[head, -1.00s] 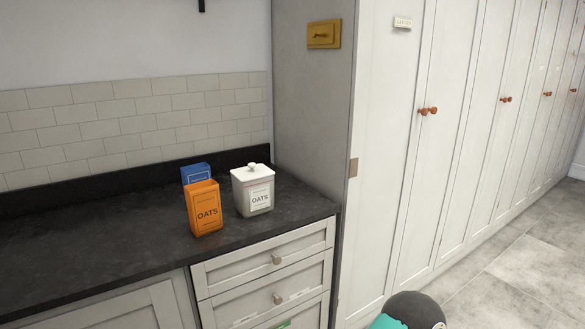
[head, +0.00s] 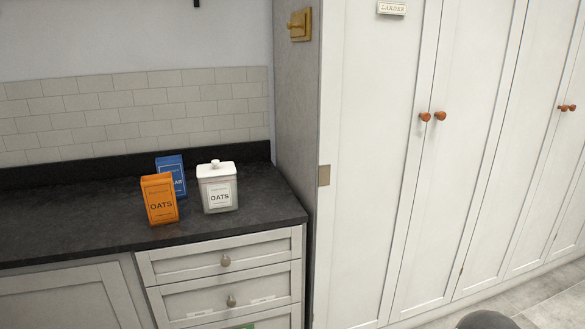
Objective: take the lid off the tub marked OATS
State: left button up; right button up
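The tub marked OATS (head: 221,197) stands upright on the dark countertop, near its right end. It is pale with a white label. Its white lid (head: 216,170), with a round knob on top, sits on the tub. An orange packet (head: 160,200), also marked OATS, stands just left of the tub. Neither of my grippers shows in the head view.
A blue packet (head: 173,174) stands behind the orange one, partly hidden. The dark countertop (head: 70,222) is clear to the left. Drawers (head: 225,262) are below the tub. Tall closed cupboards (head: 375,130) with a LARDER sign (head: 391,8) rise at the right.

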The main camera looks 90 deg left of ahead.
aim_at(217, 168)
jog(key=z, duration=0.4)
jog(key=i, duration=0.4)
jog(key=u, duration=2.45)
jog(key=i, duration=0.25)
jog(key=u, duration=2)
jog(key=k, duration=0.6)
jog(key=u, duration=0.35)
jog(key=i, duration=1.65)
jog(key=z, duration=0.4)
